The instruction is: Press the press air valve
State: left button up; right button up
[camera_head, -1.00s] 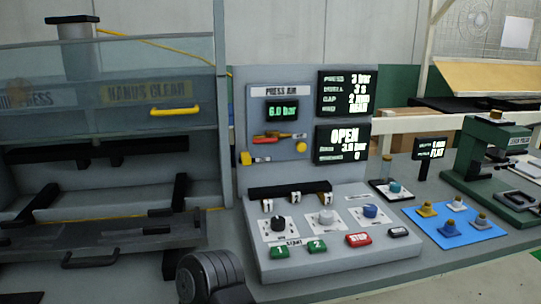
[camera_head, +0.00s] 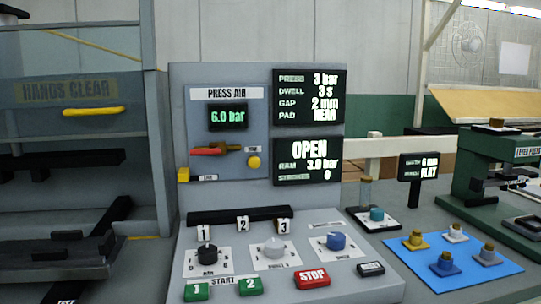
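The press air valve (camera_head: 212,151) is on the panel labelled PRESS AIR, below a green readout showing 6.0 bar. Its red lever lies about level, pointing left from a brass-coloured body. Small labels beside the valve are too blurred to read. Neither of my grippers is in view, and nothing touches the valve.
Below the panel, a sloped console (camera_head: 330,288) carries three dials, green START buttons and a red STOP button (camera_head: 312,278). The press with its yellow handle (camera_head: 93,111) stands left. A blue mat (camera_head: 470,272) with several small fittings and a green lever press (camera_head: 490,165) are right.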

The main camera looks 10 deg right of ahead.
aim_at(218, 151)
jog(key=k+z, duration=0.25)
jog(key=z, duration=0.15)
jog(key=k+l+z, duration=0.1)
jog(key=k+z, duration=0.15)
jog(key=z, duration=0.2)
jog(key=k+l+z, duration=0.15)
jog(key=z, duration=0.25)
jog(key=k, duration=0.1)
